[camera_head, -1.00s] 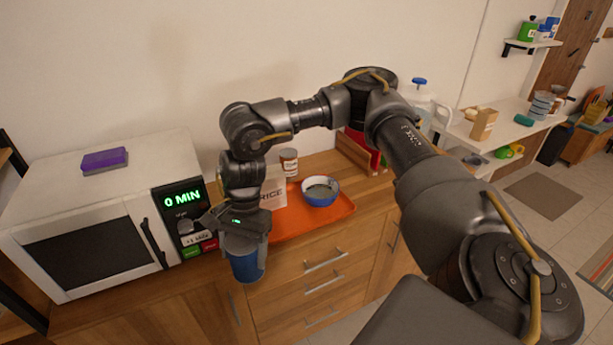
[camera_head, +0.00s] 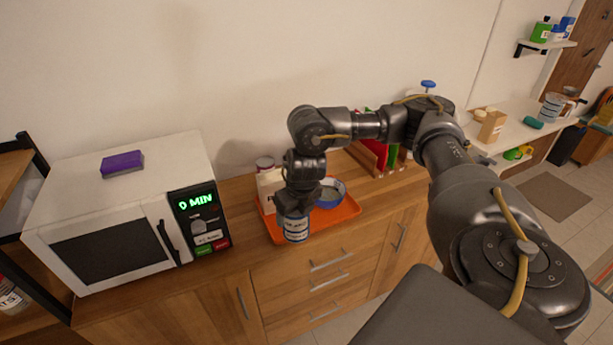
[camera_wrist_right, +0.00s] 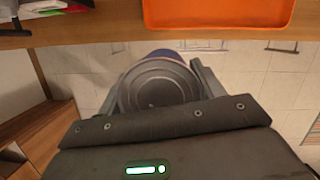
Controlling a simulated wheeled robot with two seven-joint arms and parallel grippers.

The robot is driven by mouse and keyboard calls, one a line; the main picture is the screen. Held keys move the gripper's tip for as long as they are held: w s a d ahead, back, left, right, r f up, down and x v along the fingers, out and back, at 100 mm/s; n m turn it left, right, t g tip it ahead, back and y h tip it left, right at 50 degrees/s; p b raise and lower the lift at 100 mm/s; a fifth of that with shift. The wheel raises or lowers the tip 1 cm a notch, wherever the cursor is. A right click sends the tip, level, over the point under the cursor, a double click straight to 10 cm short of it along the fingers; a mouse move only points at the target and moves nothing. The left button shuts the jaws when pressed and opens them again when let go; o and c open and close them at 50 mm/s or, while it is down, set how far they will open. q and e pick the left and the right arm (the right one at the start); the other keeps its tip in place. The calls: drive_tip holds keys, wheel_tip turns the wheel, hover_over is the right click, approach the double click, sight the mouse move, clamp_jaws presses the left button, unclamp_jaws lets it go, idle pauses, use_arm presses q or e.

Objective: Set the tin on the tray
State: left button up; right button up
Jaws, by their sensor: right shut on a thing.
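The tin (camera_head: 296,230) is blue with a white lettered label, and its dark round lid shows in the right wrist view (camera_wrist_right: 156,86). My right gripper (camera_head: 293,210) is shut on it from above and holds it upright. The orange tray (camera_head: 343,216) lies on the wooden counter. In the head view the tin overlaps the tray's front edge. In the right wrist view the tin is apart from the tray (camera_wrist_right: 217,14), with drawer fronts and floor behind it, so it hangs in front of the counter. My left gripper is not in view.
A blue-and-white bowl (camera_head: 331,195) and a rice packet (camera_head: 266,186) stand on the tray, with a small jar (camera_head: 265,163) behind. The microwave (camera_head: 110,237) is on the left. A wooden rack (camera_head: 371,158) stands behind right. The tray's front right shows bare room.

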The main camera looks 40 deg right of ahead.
drive_tip(key=w+d+f+b, duration=0.1)
drive_tip(key=w+d+f, duration=0.1)
drive_tip(key=w+f, duration=0.2)
drive_tip(key=w+d+f+b, duration=0.2)
drive_tip(key=w+d+f, duration=0.1)
drive_tip(key=f, duration=0.1)
drive_tip(key=w+d+f+b, duration=0.2)
drive_tip(key=w+f, duration=0.2)
drive_tip(key=shift+w+d+f, duration=0.2)
drive_tip(key=shift+w+f, duration=0.05)
drive_tip(key=shift+w, duration=0.1)
drive_tip(key=shift+w+d+f, duration=0.1)
drive_tip(key=shift+f, duration=0.2)
drive_tip(key=shift+f, duration=0.1)
drive_tip(key=o, duration=1.3)
